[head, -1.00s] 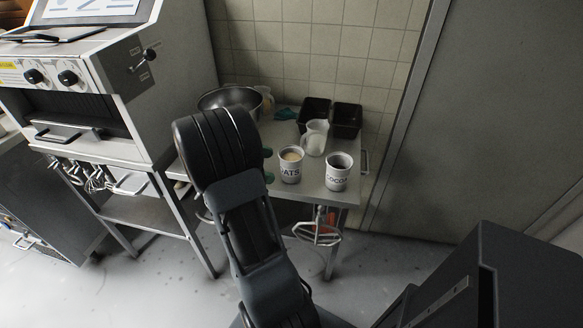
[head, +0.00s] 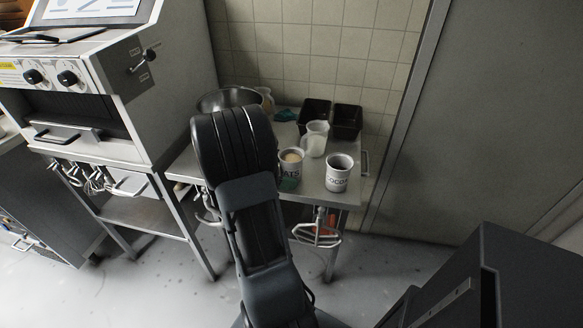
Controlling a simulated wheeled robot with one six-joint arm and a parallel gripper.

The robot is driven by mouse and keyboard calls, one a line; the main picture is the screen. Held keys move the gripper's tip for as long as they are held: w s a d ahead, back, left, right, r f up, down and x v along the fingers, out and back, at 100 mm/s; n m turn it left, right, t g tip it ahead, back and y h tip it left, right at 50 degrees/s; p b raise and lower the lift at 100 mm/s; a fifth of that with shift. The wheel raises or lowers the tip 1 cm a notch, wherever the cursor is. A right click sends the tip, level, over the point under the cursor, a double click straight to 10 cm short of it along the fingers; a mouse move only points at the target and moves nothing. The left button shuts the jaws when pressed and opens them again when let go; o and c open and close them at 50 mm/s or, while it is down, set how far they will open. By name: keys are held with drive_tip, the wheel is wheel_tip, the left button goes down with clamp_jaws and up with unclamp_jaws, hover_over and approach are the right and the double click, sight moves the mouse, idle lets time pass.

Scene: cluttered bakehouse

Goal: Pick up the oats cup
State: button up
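The oats cup (head: 294,168) is a white mug with dark lettering, of which "ATS" shows, and pale brown contents. It stands upright at the front of the small metal table. My arm hides its left edge. My gripper (head: 288,184) is mostly hidden behind my arm. One green finger pad shows in front of the lower part of the cup. The other finger is out of sight, so I cannot tell whether the gripper is closed on the cup.
A white cocoa cup (head: 337,176) stands close to the right. A pale jug (head: 315,140) is just behind. Two dark bins (head: 347,121) and a metal bowl (head: 229,98) stand at the back of the table (head: 318,193). An oven-like machine (head: 150,110) is on the left.

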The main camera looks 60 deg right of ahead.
drive_tip(key=c, duration=1)
